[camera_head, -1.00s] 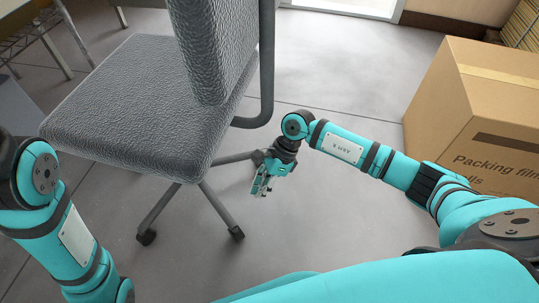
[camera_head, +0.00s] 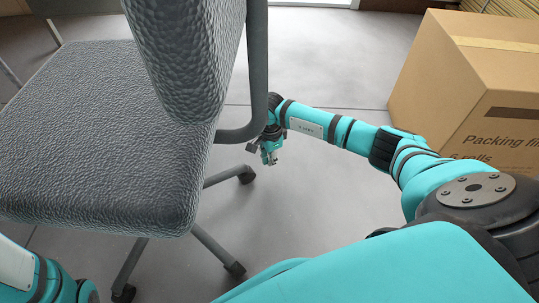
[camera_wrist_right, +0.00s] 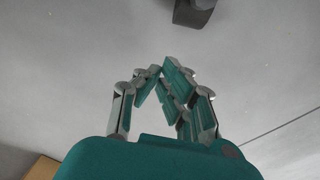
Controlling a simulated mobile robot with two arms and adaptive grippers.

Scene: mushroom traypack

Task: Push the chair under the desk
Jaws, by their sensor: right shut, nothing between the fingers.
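The grey textured chair fills the left of the head view, with its seat (camera_head: 100,140) low left and its backrest (camera_head: 190,50) toward the top. Its wheeled base shows below the seat. My right gripper (camera_head: 268,160) hangs just right of the backrest's support bar, empty, above the floor. My right wrist is close against the bar; I cannot tell if they touch. In the right wrist view the fingertips (camera_wrist_right: 162,72) are together with nothing between them. My left arm shows at the lower left, its gripper out of frame. Only thin furniture legs (camera_head: 54,32) show at the upper left; the desk top cannot be made out.
A large cardboard box (camera_head: 470,85) stands on the floor at the right, beyond my right arm. A dark grey object (camera_wrist_right: 195,12), probably a chair foot, is at the top of the right wrist view.

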